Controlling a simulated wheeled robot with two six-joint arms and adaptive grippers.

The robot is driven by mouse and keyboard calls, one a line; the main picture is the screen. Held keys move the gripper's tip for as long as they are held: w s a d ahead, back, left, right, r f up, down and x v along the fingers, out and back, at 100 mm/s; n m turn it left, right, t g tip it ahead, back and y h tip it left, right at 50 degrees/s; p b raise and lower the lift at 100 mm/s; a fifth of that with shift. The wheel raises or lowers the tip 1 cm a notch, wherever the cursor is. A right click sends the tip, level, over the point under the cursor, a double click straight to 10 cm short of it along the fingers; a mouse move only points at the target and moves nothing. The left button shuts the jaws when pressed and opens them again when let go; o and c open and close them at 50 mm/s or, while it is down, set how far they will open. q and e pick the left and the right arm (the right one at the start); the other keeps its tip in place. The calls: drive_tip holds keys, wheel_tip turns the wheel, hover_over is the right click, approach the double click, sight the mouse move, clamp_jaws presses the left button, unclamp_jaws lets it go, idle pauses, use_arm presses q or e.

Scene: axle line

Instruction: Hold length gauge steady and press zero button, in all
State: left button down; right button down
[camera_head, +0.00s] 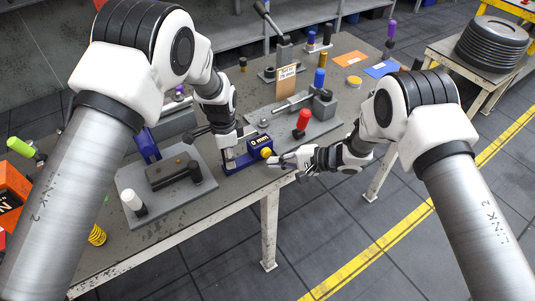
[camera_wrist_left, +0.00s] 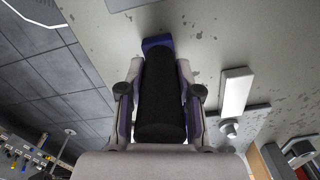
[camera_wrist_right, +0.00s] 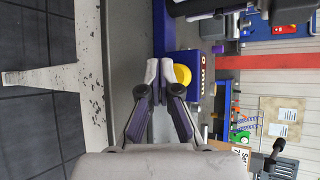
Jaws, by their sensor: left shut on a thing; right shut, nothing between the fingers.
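The length gauge (camera_head: 235,166) is a blue device at the front edge of the workbench. Its display reads "0 mm", and its yellow zero button (camera_head: 266,152) faces the front right. My left gripper (camera_head: 228,150) is shut on the gauge; in the left wrist view its fingers flank a black grip (camera_wrist_left: 160,95) with a blue end (camera_wrist_left: 157,42). My right gripper (camera_head: 275,161) is shut and empty, its tips beside the yellow button. In the right wrist view the button (camera_wrist_right: 183,75) is right at the fingertips (camera_wrist_right: 160,68); I cannot tell if they touch.
A grey plate (camera_head: 206,184) with a dark block and a white-handled part lies left of the gauge. A fixture with a red handle (camera_head: 303,118) stands behind it to the right. A tan card (camera_head: 286,78) stands further back. Open floor lies in front of the bench.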

drive_tip(key=s+d, duration=0.1)
drive_tip(key=s, duration=0.1)
drive_tip(key=s+d, duration=0.2)
idle(0.5)
idle(0.4)
use_arm(q)
drive_tip(key=c, duration=0.7)
unclamp_jaws()
